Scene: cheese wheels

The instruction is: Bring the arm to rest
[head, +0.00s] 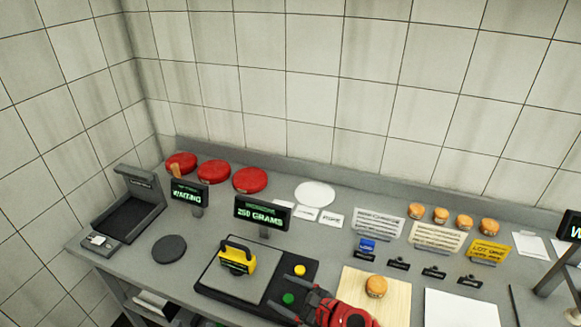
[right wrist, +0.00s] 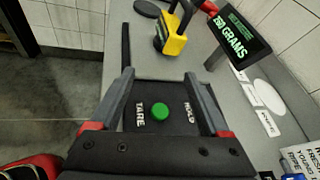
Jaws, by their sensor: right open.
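My right gripper (head: 298,303) is in the head view at the front edge of the scale, its red and black arm coming in from the bottom. Its two fingers are apart with nothing between them. In the right wrist view the open fingers (right wrist: 158,76) frame the green button (right wrist: 160,111), labelled TARE and HOLD on either side. My left gripper is not in view.
A yellow weight (head: 238,259) with a black handle stands on the scale plate (head: 232,284); the display (head: 262,212) reads 250 GRAMS. Red cheese wheels (head: 250,180) lie at the back. A wooden board (head: 393,292) with a small orange cheese (head: 376,286) is close on the right.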

